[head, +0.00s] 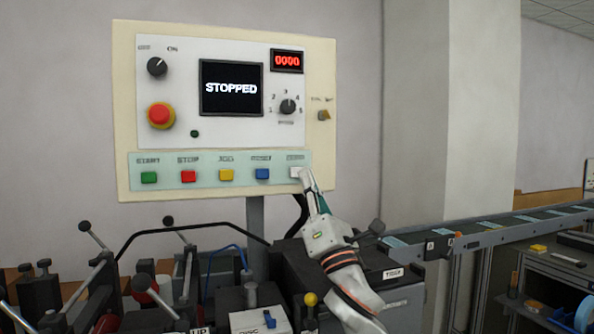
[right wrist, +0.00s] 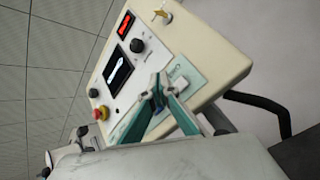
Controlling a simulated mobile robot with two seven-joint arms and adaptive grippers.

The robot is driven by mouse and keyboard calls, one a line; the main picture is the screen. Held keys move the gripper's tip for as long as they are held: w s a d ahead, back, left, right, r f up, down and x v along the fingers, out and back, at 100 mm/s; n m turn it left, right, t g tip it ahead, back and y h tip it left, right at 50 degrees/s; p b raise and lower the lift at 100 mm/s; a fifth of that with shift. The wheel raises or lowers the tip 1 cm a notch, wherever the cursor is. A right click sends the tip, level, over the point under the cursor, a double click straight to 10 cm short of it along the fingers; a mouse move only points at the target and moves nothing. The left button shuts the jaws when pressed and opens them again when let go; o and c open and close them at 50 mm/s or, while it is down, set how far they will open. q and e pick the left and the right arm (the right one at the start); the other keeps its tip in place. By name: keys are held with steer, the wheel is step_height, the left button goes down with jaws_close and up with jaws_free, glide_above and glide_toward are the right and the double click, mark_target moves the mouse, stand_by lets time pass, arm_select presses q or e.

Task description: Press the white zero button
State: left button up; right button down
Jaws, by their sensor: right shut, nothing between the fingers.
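The white button (head: 295,172) is at the right end of the pale green button strip (head: 215,187) on the control panel. My right gripper (head: 305,178) is shut and empty, with its tips at the lower right edge of the white button in the head view. In the right wrist view the shut fingertips (right wrist: 158,88) are in front of the panel, and the white button (right wrist: 181,83) shows just beside them. I cannot tell whether the tips touch it. The red counter (head: 287,61) reads 0000 and the screen (head: 231,87) reads STOPPED. My left gripper is not in view.
Green (head: 149,177), red (head: 188,176), yellow (head: 226,174) and blue (head: 262,173) buttons share the strip. A red emergency knob (head: 160,115) sits above. Machinery with levers stands below the panel. A conveyor (head: 480,234) runs to the right.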

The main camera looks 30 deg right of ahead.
steer(key=shift+s+a, duration=0.15)
steer(key=shift+s, duration=0.4)
steer(key=shift+s+a, duration=0.15)
steer(key=shift+s, duration=0.35)
